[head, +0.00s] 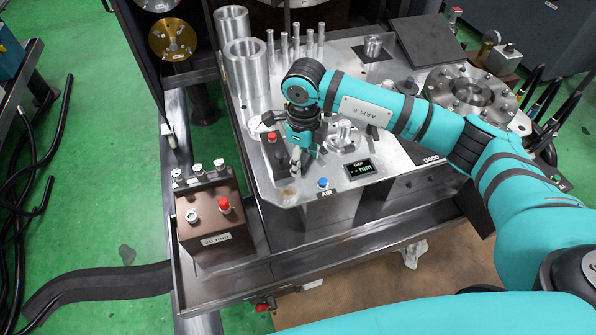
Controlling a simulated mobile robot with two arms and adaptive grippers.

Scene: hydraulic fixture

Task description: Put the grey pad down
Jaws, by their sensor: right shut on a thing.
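My right gripper (297,157) points down over the front left part of the metal fixture table (345,205), between a small box with a red button (273,143) and a round metal fitting (343,136). It is shut on a small grey piece, taken as the grey pad; the piece is mostly hidden by the fingers and its outline is hard to make out. I cannot tell whether it touches the table top. My left gripper is out of view.
A display marked GAP (360,168) and a blue AIR button (323,183) are close on the right. Metal cylinders (245,68) and upright pins (297,42) stand behind. A dark plate (427,40) lies at the back right. A brown box (212,222) stands left.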

